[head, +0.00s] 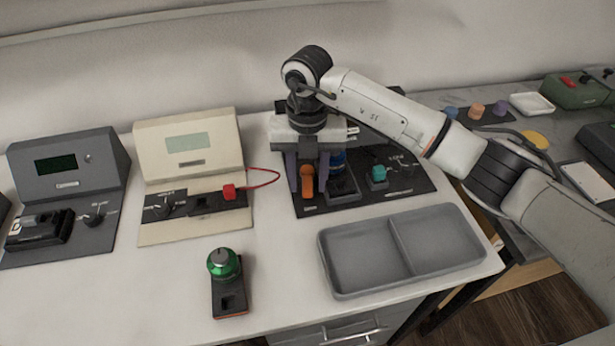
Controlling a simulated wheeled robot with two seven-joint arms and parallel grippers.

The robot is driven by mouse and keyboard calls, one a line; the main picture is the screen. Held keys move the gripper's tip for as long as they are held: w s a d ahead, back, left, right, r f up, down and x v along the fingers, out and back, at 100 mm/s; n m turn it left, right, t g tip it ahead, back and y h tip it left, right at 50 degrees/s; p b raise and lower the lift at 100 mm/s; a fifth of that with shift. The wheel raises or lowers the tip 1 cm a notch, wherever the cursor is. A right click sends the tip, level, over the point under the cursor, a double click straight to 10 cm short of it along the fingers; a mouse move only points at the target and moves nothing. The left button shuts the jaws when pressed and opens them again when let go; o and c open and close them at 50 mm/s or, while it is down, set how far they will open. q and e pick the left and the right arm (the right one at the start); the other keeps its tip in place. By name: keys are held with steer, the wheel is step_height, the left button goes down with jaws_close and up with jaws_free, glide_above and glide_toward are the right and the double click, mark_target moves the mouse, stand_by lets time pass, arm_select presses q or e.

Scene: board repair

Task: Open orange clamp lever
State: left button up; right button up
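The orange clamp lever (307,182) stands upright at the front left of a black board station (377,196) on the table. My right gripper (308,187) reaches down over the station from above. Its two fingers are spread, one to the left and one to the right of the lever, with the lever showing between them. Whether a finger touches it cannot be told. The gripper body hides the back left of the station. A dark blue cylinder stands just right of the fingers, partly covered. My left gripper is not in view.
A teal knob (378,174) stands right of the lever on the station. A grey two-part tray (405,282) lies in front. A beige meter (186,131) with a red plug and cable stands to the left. A green-topped device (230,300) stands at the front; bare white table lies around it.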

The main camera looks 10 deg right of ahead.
jaws_close()
steer(key=shift+d+n+b, duration=0.2)
steer(key=shift+d+n, duration=0.05)
steer(key=shift+n, duration=0.45)
steer(key=shift+d+n+b, duration=0.2)
steer(key=shift+d+n, duration=0.05)
steer(key=shift+n, duration=0.45)
jaws_free()
step_height(320, 180, up, 10)
steer(key=shift+r, duration=0.2)
